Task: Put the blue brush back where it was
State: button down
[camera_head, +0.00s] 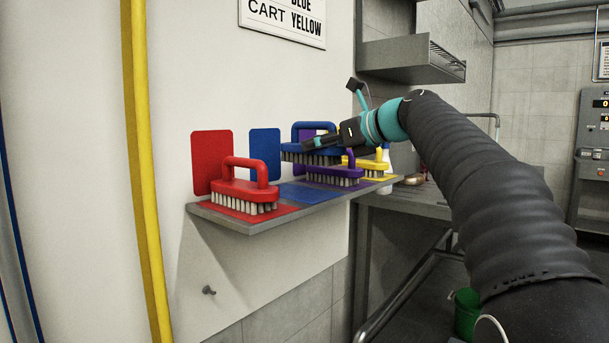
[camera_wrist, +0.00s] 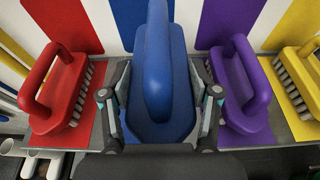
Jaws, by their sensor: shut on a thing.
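The blue brush (camera_head: 294,155) is held in my gripper (camera_head: 312,143), raised above the shelf (camera_head: 237,226), bristles down. In the head view it appears above and partly behind the purple brush. In the wrist view, the blue brush (camera_wrist: 155,75) lies between the two fingers of my gripper (camera_wrist: 158,96), which close on its sides. The blue patch (camera_head: 305,193) on the shelf is bare, and a blue panel (camera_head: 265,153) is on the wall behind it. The gap between the brush and shelf is hard to judge.
The red brush (camera_head: 245,191) stands on its red patch at the left. The purple brush (camera_head: 335,175) and yellow brush (camera_head: 369,164) stand to the right. In the wrist view, red and purple brushes flank the blue one. A sign (camera_head: 285,20) hangs above.

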aim_at(305, 155)
jog(key=a+f, duration=0.2)
jog(key=a, duration=0.1)
jog(key=shift+s+a+f+b, duration=0.2)
jog(key=shift+s+a+b, duration=0.1)
jog(key=shift+s+b, duration=0.1)
jog(key=shift+f+b, duration=0.7)
jog(key=shift+f, duration=1.2)
jog(key=shift+f, duration=0.2)
jog(key=shift+c, duration=1.2)
grip_release()
jog(key=shift+r, duration=0.2)
jog(key=v, duration=1.2)
jog(key=shift+w+d, duration=0.1)
jog(key=shift+d, duration=0.05)
